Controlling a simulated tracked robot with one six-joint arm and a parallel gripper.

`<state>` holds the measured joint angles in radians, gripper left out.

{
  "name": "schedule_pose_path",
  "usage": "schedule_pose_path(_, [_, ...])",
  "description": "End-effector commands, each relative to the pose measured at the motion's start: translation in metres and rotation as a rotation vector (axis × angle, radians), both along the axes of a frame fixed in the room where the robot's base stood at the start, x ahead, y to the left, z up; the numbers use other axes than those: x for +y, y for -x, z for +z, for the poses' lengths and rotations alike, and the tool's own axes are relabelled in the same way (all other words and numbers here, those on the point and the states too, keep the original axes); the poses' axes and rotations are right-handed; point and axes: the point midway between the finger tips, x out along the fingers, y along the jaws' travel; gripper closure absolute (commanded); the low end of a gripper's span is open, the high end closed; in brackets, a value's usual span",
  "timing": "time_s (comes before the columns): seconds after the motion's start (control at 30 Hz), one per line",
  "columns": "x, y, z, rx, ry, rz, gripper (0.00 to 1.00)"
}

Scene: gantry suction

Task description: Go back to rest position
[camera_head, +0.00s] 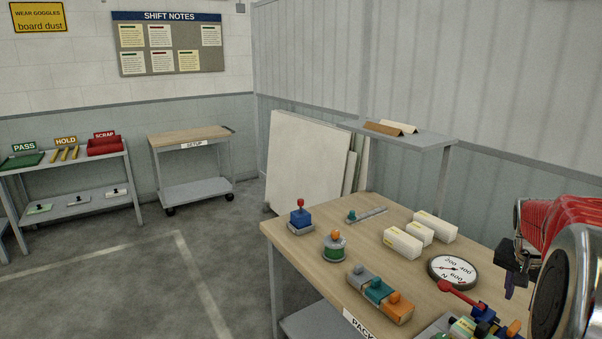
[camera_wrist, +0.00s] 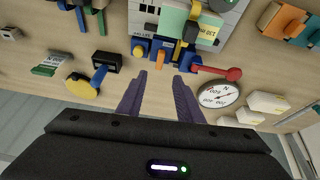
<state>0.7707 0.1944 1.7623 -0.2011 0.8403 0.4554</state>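My gripper (camera_wrist: 160,78) shows in the wrist view with its two purple fingers apart. Only wood tabletop shows in the gap between them, so it is open and empty. In the head view my gripper (camera_head: 510,283) is at the right edge, above the right part of the wooden table (camera_head: 300,235); its fingers are small and partly hidden there. In the wrist view a red-handled lever (camera_wrist: 218,72) and a round white gauge (camera_wrist: 218,96) lie just right of the fingertips.
Open floor (camera_head: 120,275) lies left.

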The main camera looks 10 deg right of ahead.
Motion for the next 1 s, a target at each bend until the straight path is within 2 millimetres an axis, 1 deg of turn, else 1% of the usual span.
schedule_pose_path(0.1, [0.016,0.012,-0.022,0.050,-0.041,0.057,0.67])
schedule_pose_path(0.17, [0.029,0.020,-0.026,0.065,-0.056,0.087,0.67])
schedule_pose_path(0.23, [0.046,0.025,-0.028,0.079,-0.068,0.128,0.67])
schedule_pose_path(0.37, [0.079,0.029,-0.027,0.091,-0.081,0.205,0.67])
schedule_pose_path(0.47, [0.108,0.032,-0.023,0.096,-0.084,0.271,0.67])
schedule_pose_path(0.7, [0.188,0.042,-0.013,0.097,-0.085,0.454,0.67])
schedule_pose_path(1.0, [0.277,0.063,-0.004,0.075,-0.067,0.668,0.67])
